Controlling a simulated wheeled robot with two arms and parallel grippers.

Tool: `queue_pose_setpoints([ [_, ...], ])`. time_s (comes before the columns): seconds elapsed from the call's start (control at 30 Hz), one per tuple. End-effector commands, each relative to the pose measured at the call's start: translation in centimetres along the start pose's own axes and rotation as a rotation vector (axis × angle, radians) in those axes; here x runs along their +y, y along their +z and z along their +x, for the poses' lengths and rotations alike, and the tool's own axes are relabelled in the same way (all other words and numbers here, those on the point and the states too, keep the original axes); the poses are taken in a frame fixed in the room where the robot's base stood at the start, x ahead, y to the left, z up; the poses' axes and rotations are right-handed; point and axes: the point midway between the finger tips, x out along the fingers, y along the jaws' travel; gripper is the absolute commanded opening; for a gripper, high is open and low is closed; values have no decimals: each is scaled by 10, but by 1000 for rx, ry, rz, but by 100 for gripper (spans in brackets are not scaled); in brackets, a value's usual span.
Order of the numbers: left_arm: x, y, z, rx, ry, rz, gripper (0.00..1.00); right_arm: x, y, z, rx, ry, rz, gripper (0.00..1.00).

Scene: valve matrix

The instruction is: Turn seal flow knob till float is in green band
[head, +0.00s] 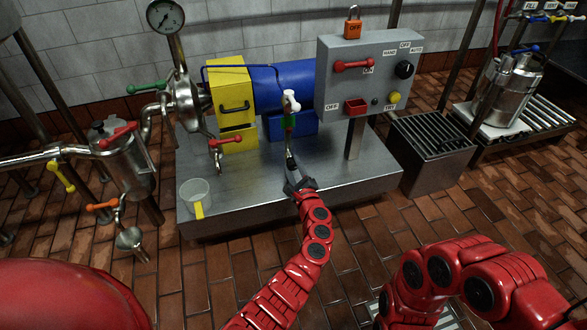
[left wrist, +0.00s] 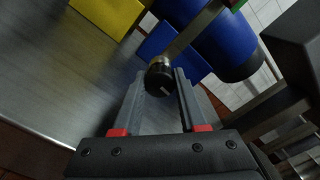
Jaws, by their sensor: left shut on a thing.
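The seal flow meter (head: 290,121) is a small upright tube with a white top and a green band, standing in front of the blue motor. Its float is too small to make out. The seal flow knob (left wrist: 159,78) is dark and round with a pale mark, at the lower end of the meter. My left gripper (head: 289,160) reaches up to the meter's foot; in the left wrist view (left wrist: 160,82) its two fingers are shut on the knob, one on each side. My right arm shows at the lower right, but its gripper is not visible.
A grey control box (head: 369,70) on a post stands right of the meter. A yellow guard (head: 231,92) and blue motor (head: 282,85) are behind.

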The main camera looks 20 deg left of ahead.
Motion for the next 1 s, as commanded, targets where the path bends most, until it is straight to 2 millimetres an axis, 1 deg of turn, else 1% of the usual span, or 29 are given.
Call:
queue_pose_setpoints([
  [0.43,0,-1,0,3,0,-9,0,0,-1,0,-2,-4,-2,0],
  [0.47,0,-1,0,3,0,-8,47,0,-1,0,-2,-4,-2,0],
  [0.5,0,-1,0,2,0,-8,54,0,-1,0,-2,-4,-2,0],
  [0.6,0,-1,0,2,0,-8,72,0,-1,0,-2,-4,-2,0],
  [0.87,0,0,0,1,0,-7,72,0,0,0,-2,-3,-1,0],
  [1.0,-2,1,-8,1,0,-7,72,0,6,0,15,18,16,0],
])
